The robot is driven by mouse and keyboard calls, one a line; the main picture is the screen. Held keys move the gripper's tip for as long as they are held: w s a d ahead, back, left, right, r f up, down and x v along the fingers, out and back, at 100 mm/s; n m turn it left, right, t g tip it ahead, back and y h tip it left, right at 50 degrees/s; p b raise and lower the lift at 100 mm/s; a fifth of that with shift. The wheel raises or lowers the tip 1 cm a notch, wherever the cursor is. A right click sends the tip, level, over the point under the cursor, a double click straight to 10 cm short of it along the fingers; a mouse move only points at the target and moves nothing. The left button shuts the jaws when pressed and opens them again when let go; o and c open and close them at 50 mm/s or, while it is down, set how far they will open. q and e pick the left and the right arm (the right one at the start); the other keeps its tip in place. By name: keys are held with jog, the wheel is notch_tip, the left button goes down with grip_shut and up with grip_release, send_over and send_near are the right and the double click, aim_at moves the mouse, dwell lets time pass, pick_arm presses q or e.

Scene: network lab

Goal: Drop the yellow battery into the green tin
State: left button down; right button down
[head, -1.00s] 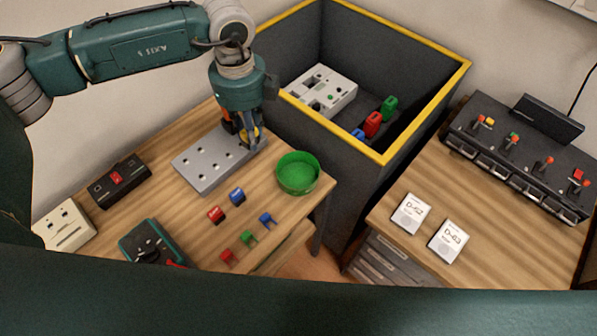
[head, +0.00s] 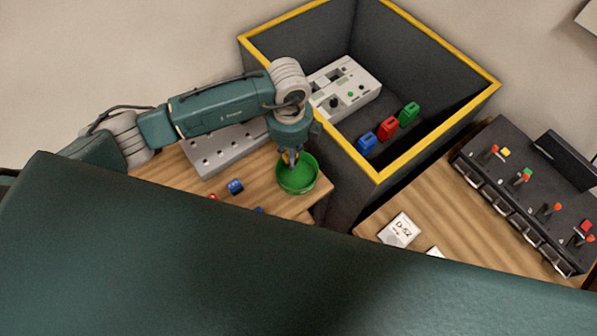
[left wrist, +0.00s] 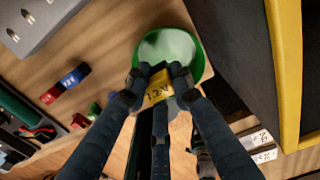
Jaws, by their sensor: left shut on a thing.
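The green tin (head: 297,183) is a round open bowl at the right edge of the wooden table in the head view; it also shows in the left wrist view (left wrist: 199,47), behind the fingertips. My left gripper (head: 290,158) is over the tin's far left rim in the head view. In the left wrist view my left gripper (left wrist: 161,83) is shut on the yellow battery (left wrist: 157,88), which bears dark markings reading like "12V". The battery appears in front of the tin's near rim; its exact height over the tin cannot be told. My right gripper is in neither view.
A grey plate with holes (head: 207,160) lies left of the tin. A deep dark crate with a yellow rim (head: 377,177) stands right behind the tin, holding a white panel and coloured cans. Small blue and red pieces lie on the table. My own body hides the foreground.

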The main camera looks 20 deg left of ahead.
pick_arm(q)
notch_tip(320, 180, down, 4)
jog(key=shift+r+b, duration=0.15)
jog(key=shift+b, duration=1)
jog(key=shift+f+b, duration=0.4)
jog(key=shift+f, duration=0.15)
jog(key=c, duration=1.4)
grip_release()
jog(key=shift+r, duration=0.15)
notch_tip(320, 180, up, 12)
jog(key=shift+f, duration=0.1)
